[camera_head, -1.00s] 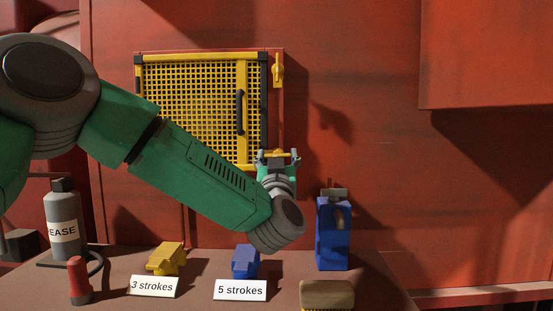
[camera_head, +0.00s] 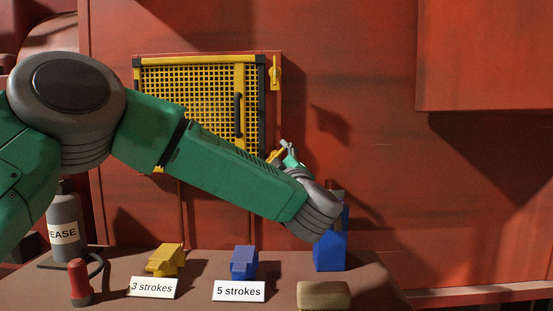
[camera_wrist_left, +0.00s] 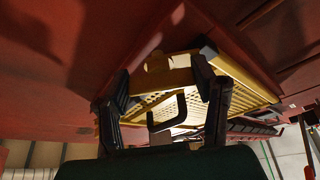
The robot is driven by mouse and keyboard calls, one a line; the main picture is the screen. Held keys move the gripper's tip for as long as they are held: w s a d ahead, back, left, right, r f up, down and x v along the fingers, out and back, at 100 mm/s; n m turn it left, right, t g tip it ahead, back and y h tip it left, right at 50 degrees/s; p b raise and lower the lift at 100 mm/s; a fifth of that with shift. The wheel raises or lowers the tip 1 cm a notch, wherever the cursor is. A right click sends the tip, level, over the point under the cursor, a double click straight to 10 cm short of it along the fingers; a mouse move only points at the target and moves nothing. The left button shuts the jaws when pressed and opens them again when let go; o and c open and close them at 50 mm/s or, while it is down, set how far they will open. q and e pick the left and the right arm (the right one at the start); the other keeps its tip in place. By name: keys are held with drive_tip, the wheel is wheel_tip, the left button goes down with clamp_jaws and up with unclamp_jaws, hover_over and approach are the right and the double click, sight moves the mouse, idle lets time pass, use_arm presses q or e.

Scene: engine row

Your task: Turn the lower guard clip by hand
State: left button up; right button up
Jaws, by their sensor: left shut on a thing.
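The yellow mesh guard (camera_head: 200,100) is closed flat on the red engine wall. The lower guard clip (camera_head: 275,156) is a small yellow piece at its lower right corner, tilted and partly hidden by my gripper. My left gripper (camera_head: 286,154) is shut on it. In the left wrist view the clip (camera_wrist_left: 165,74) lies between the two dark fingers of my left gripper (camera_wrist_left: 163,85), with the guard (camera_wrist_left: 238,78) behind. The upper guard clip (camera_head: 274,72) stands upright beside the guard's upper right corner. My right gripper is out of view.
Below, a bench (camera_head: 210,268) holds a grease bottle (camera_head: 64,225), a red-topped piece (camera_head: 79,282), yellow (camera_head: 165,260) and blue (camera_head: 244,262) blocks with stroke cards, a blue container (camera_head: 330,250) and a brush (camera_head: 325,294). My left forearm hides the guard's lower part.

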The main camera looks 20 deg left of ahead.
use_arm(q)
drive_tip(key=n, duration=0.1)
drive_tip(key=n+g, duration=0.1)
drive_tip(key=n, duration=0.1)
drive_tip(key=n+g, duration=0.1)
drive_tip(key=n, duration=0.1)
drive_tip(key=shift+a+r+y, duration=0.15)
drive_tip(key=shift+r+y, duration=0.15)
drive_tip(key=shift+r, duration=0.1)
drive_tip(key=shift+n+g+p, duration=0.3)
drive_tip(key=shift+n+g, duration=0.4)
drive_tip(key=shift+n, duration=1.2)
drive_tip(key=shift+a, duration=0.1)
drive_tip(key=o, duration=0.9)
drive_tip(key=shift+o, duration=1.4)
drive_tip(key=shift+w+f, duration=0.1)
drive_tip(key=shift+f, duration=0.05)
drive_tip(key=shift+w+a+f, duration=0.1)
drive_tip(key=shift+w+f, duration=0.1)
drive_tip(key=shift+f, duration=0.05)
drive_tip(key=v, duration=1.2)
drive_tip(key=shift+r, duration=0.25)
